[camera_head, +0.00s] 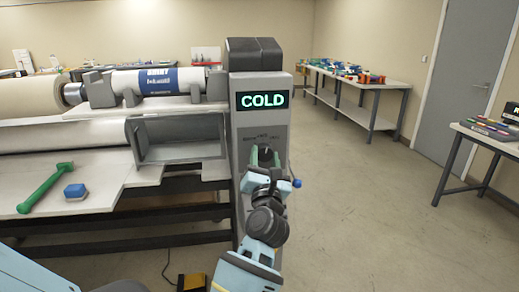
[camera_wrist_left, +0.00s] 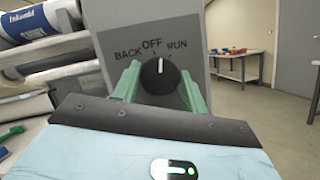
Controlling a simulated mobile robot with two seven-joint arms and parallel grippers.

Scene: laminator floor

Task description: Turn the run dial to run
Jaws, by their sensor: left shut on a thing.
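The run dial (camera_wrist_left: 159,77) is a round black knob with a white pointer mark, on the laminator's grey end panel (camera_wrist_left: 226,75). The labels BACK, OFF and RUN arc above it. The pointer stands straight up in the left wrist view, close to OFF and slightly to its RUN side. My left gripper (camera_head: 265,157) is shut on the dial, with a green finger on each side of it; the fingers also show in the left wrist view (camera_wrist_left: 160,88). In the head view the gripper partly hides the dial. My right gripper is not in view.
A display (camera_head: 264,100) above the dial reads COLD. A green tool (camera_head: 45,188) and a blue block (camera_head: 75,191) lie on the left table. A yellow-and-black pedal (camera_head: 191,282) is on the floor. The floor on the right is open before the side tables.

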